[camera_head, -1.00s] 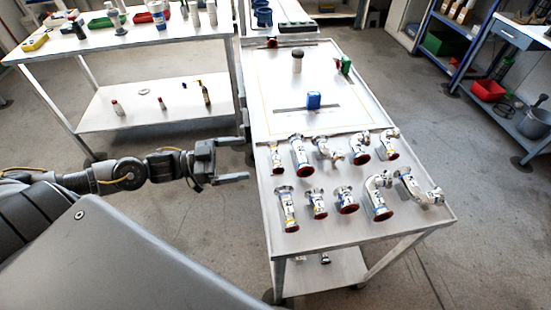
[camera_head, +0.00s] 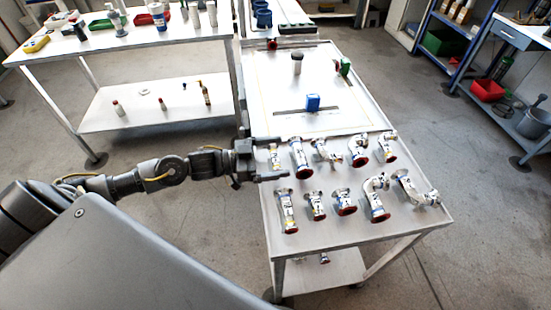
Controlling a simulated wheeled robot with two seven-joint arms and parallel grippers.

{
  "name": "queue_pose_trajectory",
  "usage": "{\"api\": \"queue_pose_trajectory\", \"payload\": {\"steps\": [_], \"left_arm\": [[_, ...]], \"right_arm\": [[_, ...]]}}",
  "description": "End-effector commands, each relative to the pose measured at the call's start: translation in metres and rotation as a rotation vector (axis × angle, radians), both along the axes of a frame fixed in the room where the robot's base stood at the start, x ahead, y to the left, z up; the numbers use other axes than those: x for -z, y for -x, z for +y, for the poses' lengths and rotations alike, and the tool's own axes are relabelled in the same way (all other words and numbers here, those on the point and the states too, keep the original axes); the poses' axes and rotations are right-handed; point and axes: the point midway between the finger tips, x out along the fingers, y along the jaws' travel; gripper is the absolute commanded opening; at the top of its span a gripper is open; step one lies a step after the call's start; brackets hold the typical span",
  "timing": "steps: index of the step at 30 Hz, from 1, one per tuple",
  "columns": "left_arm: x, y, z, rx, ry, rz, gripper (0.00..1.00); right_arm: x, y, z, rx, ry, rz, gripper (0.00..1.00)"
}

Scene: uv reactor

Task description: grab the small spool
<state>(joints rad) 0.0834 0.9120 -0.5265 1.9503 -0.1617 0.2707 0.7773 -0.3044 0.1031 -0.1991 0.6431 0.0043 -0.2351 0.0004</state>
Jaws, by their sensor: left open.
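Several silver pipe spools with blue and white bands and red end caps stand or lie in two rows on the near half of the metal table (camera_head: 330,235). A small straight spool (camera_head: 274,156) is at the left end of the back row. My left gripper (camera_head: 282,158) is open at the table's left edge. Its two fingers point right, one on the far side and one on the near side of this small spool. I cannot tell whether they touch it. Another short straight spool (camera_head: 315,205) is in the front row. My right gripper is not in view.
A larger straight spool (camera_head: 298,157) stands close to the right of the small spool. A front-row spool (camera_head: 287,212) is just nearer. A blue block (camera_head: 313,102) and a dark-topped cylinder (camera_head: 297,63) are on the table's far half.

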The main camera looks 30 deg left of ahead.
Motion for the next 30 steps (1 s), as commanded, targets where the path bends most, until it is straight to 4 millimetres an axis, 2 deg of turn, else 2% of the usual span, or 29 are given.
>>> {"api": "queue_pose_trajectory", "payload": {"steps": [8, 15, 18, 26, 30], "left_arm": [[0.0003, -0.0015, -0.002, 0.0, 0.0, 0.0, 0.99], [0.0003, -0.0014, -0.0018, 0.0, 0.0, 0.0, 0.67], [-0.0004, -0.0016, -0.0018, 0.0, 0.0, -0.001, 0.57], [-0.0017, -0.0015, -0.0017, 0.0, 0.0, -0.001, 0.57], [-0.0094, -0.0015, -0.0017, 0.0, 0.001, -0.002, 0.57]], "right_arm": [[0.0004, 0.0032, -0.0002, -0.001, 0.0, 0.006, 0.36], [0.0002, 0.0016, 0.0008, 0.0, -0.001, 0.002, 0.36], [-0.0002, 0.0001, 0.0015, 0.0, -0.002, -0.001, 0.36], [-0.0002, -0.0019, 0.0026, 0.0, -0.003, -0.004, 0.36], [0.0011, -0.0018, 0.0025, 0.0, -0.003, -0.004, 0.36]]}}
